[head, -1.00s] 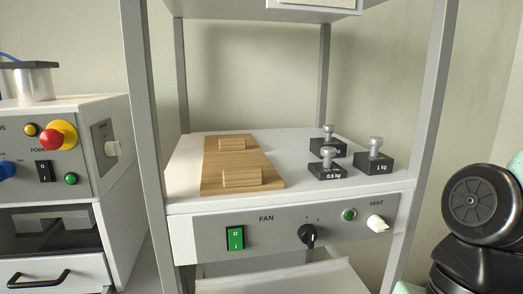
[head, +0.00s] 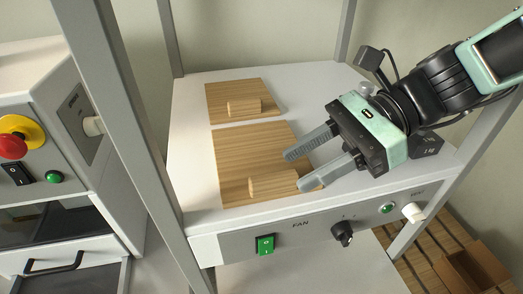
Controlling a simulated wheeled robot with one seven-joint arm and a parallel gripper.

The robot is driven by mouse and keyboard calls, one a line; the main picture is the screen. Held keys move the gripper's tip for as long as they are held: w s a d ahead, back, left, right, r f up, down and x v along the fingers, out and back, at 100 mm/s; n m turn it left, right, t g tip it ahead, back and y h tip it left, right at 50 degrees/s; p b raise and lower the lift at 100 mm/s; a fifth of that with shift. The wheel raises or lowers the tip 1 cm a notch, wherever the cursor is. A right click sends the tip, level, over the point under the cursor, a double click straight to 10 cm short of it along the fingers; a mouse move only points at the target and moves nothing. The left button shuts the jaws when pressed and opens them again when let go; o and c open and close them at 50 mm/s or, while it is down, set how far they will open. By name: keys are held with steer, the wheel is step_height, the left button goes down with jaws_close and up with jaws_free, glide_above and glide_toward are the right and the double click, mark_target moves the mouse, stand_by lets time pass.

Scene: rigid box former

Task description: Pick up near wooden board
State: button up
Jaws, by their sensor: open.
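The near wooden board (head: 245,152) lies flat on the white top of the fan unit, close to its front edge. A small wooden block handle (head: 268,185) stands on its front part. The far wooden board (head: 222,97) lies behind it, with a thin white gap between them and its own block handle (head: 244,107). My gripper (head: 298,169) comes in from the right, open and empty. Its fingertips appear over the right side of the near board, just right of its handle. I cannot tell their height or whether they touch.
A black weight (head: 427,147) shows at the right of the top; the others are mostly hidden by my gripper. Grey frame posts stand at left (head: 113,120) and right. The front panel holds a green switch (head: 265,245) and black knob (head: 343,232).

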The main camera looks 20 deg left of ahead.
mark_target(277, 176)
steer(key=p+x, duration=0.1)
steer(key=x, duration=0.1)
steer(key=p+x, duration=0.1)
steer(key=x, duration=0.1)
steer(key=shift+w+a+r, duration=0.1)
steer(key=shift+w+a, duration=0.05)
steer(key=shift+a, duration=0.15)
steer(key=shift+s+a+f, duration=0.25)
steer(key=shift+a+f, duration=0.1)
jaws_close()
